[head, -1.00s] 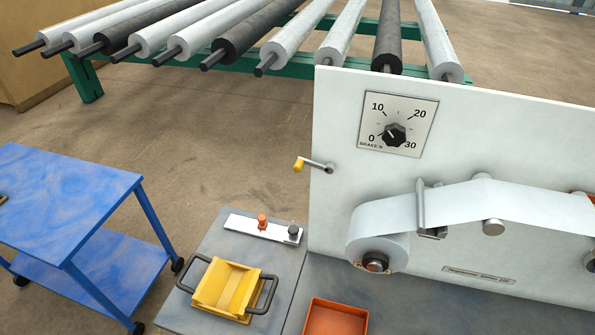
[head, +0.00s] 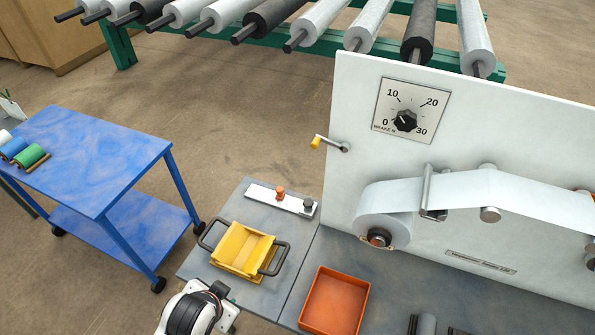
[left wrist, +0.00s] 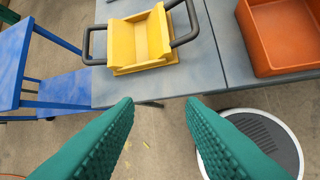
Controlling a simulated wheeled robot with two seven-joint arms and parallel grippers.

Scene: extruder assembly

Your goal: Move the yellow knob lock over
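The yellow knob lock (head: 317,142) is a short crank with a yellow knob on its free end, at the left edge of the white machine panel (head: 350,95). Its lever points left and slightly up from a metal pivot. My left arm (head: 195,308) shows at the bottom of the head view, well below the lock and apart from it. In the left wrist view my left gripper (left wrist: 161,101) has its two green fingers wide apart with nothing between them. The lock is not in that view. My right gripper is not seen.
A yellow tray with black handles (head: 241,248) lies on the grey bench (head: 225,210), with an orange bin (head: 336,300) beside it. A white strip (head: 262,195) bears an orange and a black knob. A blue cart (head: 90,160) stands left. The floor between is clear.

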